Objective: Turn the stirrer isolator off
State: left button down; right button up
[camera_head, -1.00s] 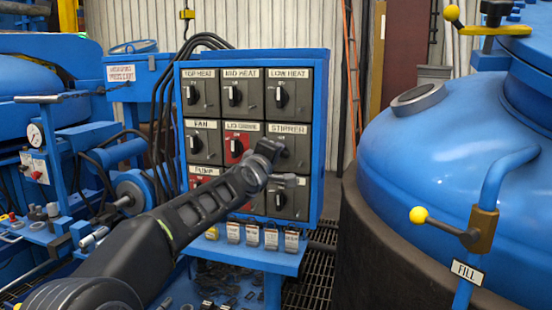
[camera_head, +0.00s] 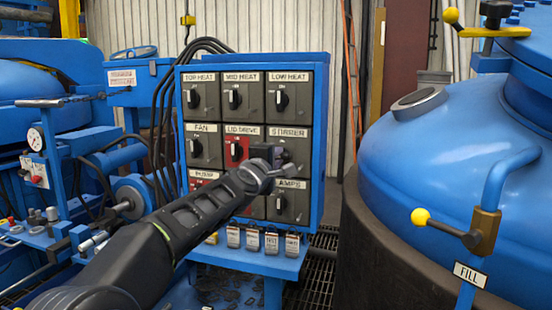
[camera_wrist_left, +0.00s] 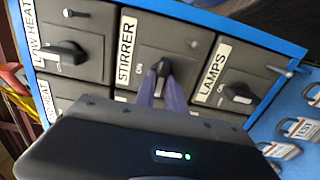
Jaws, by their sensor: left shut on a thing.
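The stirrer isolator (camera_head: 297,148) is a dark grey switch panel in the right column of the blue cabinet, middle row, under a STIRRER label. In the left wrist view its black knob (camera_wrist_left: 162,68) shows between my fingertips. My left gripper (camera_wrist_left: 165,84) is shut on this knob; it also shows in the head view (camera_head: 276,152), where it covers the knob. In the wrist view the knob looks more upright than the sideways neighbouring knobs, but the fingers partly hide it. My right gripper is not in view.
LOW HEAT (camera_head: 290,95) is above, LAMPS (camera_head: 288,205) below, and the red LID DRIVE panel (camera_head: 238,150) to the left. Padlocks (camera_head: 252,238) hang under the cabinet. A large blue vessel (camera_head: 440,150) with a yellow-tipped lever stands at the right.

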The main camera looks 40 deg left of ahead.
pick_arm(q)
jog(key=c, duration=1.4)
grip_release()
jog(key=v, duration=0.7)
jog(key=shift+s, duration=0.4)
jog(key=shift+d+f, duration=0.1)
